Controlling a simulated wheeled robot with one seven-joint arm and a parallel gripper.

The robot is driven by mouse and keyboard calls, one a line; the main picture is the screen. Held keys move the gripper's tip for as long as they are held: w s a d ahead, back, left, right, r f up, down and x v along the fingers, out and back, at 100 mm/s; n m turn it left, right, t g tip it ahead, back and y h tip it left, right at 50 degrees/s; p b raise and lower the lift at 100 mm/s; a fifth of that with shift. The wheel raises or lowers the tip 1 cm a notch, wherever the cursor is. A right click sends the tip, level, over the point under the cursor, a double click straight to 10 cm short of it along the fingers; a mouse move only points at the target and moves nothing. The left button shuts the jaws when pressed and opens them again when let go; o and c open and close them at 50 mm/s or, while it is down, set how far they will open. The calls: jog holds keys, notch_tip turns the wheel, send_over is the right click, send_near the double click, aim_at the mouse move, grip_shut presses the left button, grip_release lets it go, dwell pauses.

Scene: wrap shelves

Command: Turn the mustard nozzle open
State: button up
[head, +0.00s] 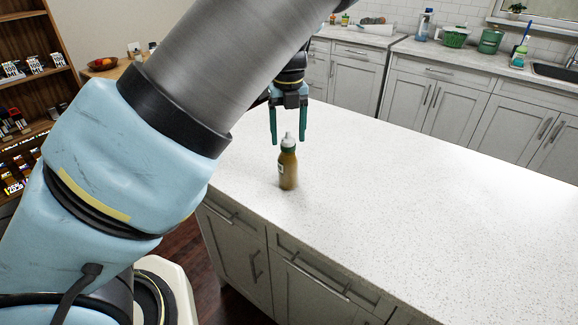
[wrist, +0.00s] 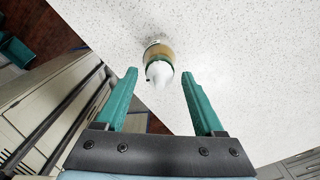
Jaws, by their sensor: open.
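The mustard bottle (head: 288,170) stands upright on the white speckled counter, near its left end. It has a brownish-yellow body and a white nozzle (head: 288,140) on top. My gripper (head: 288,141) points down over the bottle with its two green fingers apart. In the wrist view the bottle (wrist: 158,50) shows from above, with its white nozzle (wrist: 159,73) near the gap between the fingertips of my gripper (wrist: 160,73). Whether a finger touches the nozzle cannot be told. How far the nozzle is turned is too small to tell.
The counter (head: 420,205) is clear around the bottle, with wide free room to the right. Its near edge drops off to grey cabinets and drawers. A wooden shelf (head: 40,80) with goods stands at the left. A back counter holds a green basket (head: 455,37) and bottles.

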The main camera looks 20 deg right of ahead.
jog(key=shift+r, duration=0.1)
jog(key=shift+r, duration=3.4)
